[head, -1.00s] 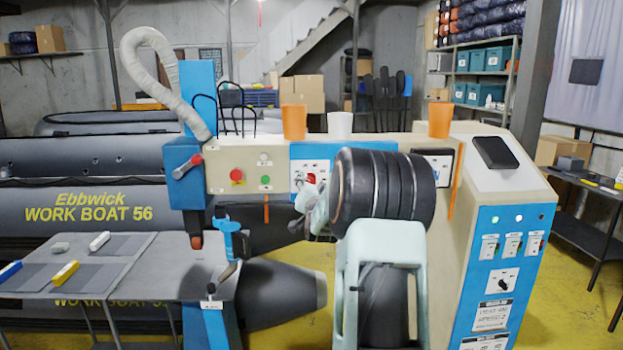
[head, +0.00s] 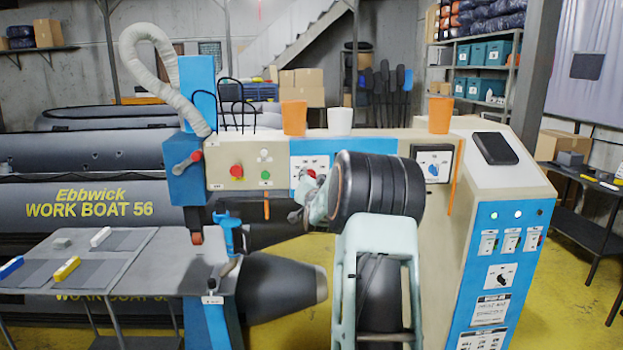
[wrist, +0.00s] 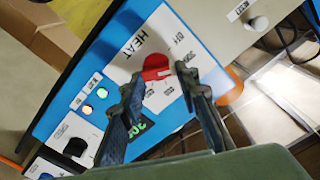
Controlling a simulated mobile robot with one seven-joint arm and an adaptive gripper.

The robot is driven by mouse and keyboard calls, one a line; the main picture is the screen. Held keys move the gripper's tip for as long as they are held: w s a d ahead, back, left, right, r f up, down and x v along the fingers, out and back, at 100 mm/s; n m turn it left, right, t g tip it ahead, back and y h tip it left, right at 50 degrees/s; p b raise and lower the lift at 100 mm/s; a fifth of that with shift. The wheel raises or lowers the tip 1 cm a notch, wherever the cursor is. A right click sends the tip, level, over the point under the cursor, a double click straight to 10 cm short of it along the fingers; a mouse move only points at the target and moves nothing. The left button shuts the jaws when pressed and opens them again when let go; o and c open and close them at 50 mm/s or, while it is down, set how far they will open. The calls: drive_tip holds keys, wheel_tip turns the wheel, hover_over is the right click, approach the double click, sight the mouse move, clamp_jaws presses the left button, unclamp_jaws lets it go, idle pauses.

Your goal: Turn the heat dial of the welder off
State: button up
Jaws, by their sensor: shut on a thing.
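The welder (head: 240,150) is the long beige machine with a blue post, standing across the middle of the head view. Its heat dial (wrist: 156,67) is a red knob on a white scale plate marked HEAT, on a blue panel. The dial also shows as a small red spot in the head view (head: 309,174). A white mark on it points toward the numbered side of the scale, not at OFF. My gripper (wrist: 158,82) is shut on the dial, one finger on each side. The left finger partly hides a green display (wrist: 137,128).
Lit buttons (wrist: 94,98) and a black knob (wrist: 74,146) are close by on the panel. Orange cups (head: 294,117) and a white cup (head: 340,121) stand on the welder's top. A grey table (head: 130,255) is at the left.

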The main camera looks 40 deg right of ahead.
drive_tip(key=shift+f+b, duration=0.1)
drive_tip(key=shift+b, duration=0.3)
drive_tip(key=shift+b, duration=0.35)
drive_tip(key=shift+w+a+n+b, duration=0.1)
drive_tip(key=shift+n+b, duration=1.85)
drive_tip(key=shift+b, duration=0.85)
drive_tip(key=shift+a+n+b, duration=0.1)
drive_tip(key=shift+n+b, duration=1.85)
drive_tip(key=shift+b, duration=0.85)
drive_tip(key=o, duration=1.2)
drive_tip(key=shift+c, duration=0.2)
